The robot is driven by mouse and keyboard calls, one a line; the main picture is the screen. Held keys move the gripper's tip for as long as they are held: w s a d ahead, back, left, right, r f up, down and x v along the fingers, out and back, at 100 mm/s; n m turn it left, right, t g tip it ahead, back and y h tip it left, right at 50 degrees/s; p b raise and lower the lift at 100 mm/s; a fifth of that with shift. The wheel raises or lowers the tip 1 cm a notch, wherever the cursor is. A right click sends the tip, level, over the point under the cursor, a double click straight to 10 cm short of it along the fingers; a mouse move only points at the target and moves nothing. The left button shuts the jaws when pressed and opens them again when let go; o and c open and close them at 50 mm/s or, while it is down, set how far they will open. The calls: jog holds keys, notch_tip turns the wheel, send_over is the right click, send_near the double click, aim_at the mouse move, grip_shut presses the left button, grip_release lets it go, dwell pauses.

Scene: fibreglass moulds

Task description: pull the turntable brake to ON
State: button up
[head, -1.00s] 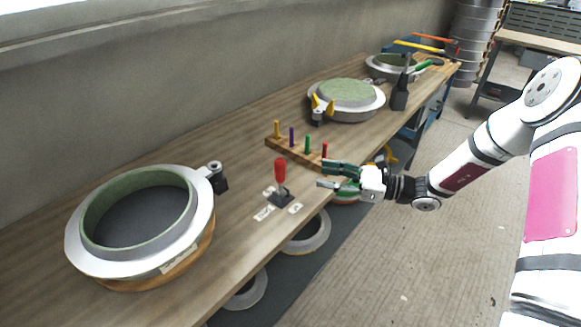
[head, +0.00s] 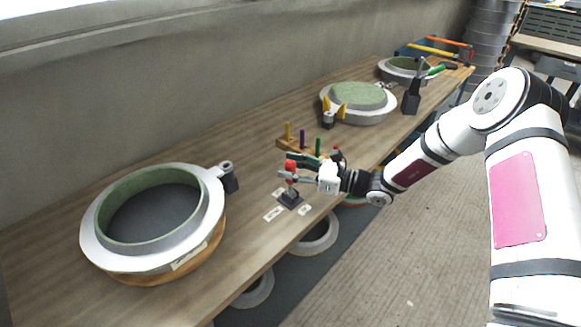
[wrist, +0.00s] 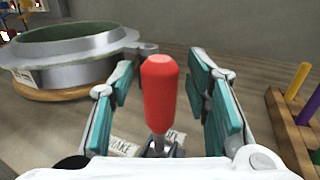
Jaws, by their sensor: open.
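The brake lever has a red handle (wrist: 159,88) on a thin metal stem and stands upright between my open fingers in the wrist view. In the head view its dark base (head: 290,199) sits on the bench, and the red knob (head: 291,166) shows partly behind my gripper (head: 289,167). The fingers are apart on both sides of the handle, with gaps visible. White labels lie around the base; one reads BRAKE (wrist: 124,148) and another is partly hidden behind the stem. The turntable with its grey ring mould (head: 152,225) is at the left of the lever.
A wooden rack with coloured pegs (head: 302,140) stands close behind my gripper. Another round mould (head: 358,102) with yellow clamps lies farther along the bench. The bench front edge (head: 262,262) runs near the lever. Bare wood lies between the ring and the lever.

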jog(key=shift+w+a, duration=0.1)
jog(key=shift+a, duration=0.05)
grip_shut()
jog(key=shift+s+d+f+n+t+y+b, duration=0.25)
jog(key=shift+s+d+n+y+b, duration=0.1)
jog(key=shift+s+d+y+b, duration=0.3)
jog(key=shift+s+d+f+n+t+y+b, duration=0.2)
jog(key=shift+s+d+n+y+b, duration=0.15)
jog(key=shift+d+y, duration=0.4)
jog(key=shift+s+d+f+n+g+y+b, duration=0.25)
jog(key=shift+s+d+n+y+b, duration=0.25)
jog(key=shift+y+b, duration=0.25)
jog(key=shift+s+d+f+n+g+y+b, duration=0.1)
jog(key=shift+s+d+f+n+y+b, duration=0.25)
jog(key=shift+n+y+b, duration=0.3)
jog(key=shift+s+d+f+n+g+y+b, duration=0.25)
jog(key=shift+d+n+y+b, duration=0.25)
jog(key=shift+y+b, duration=0.35)
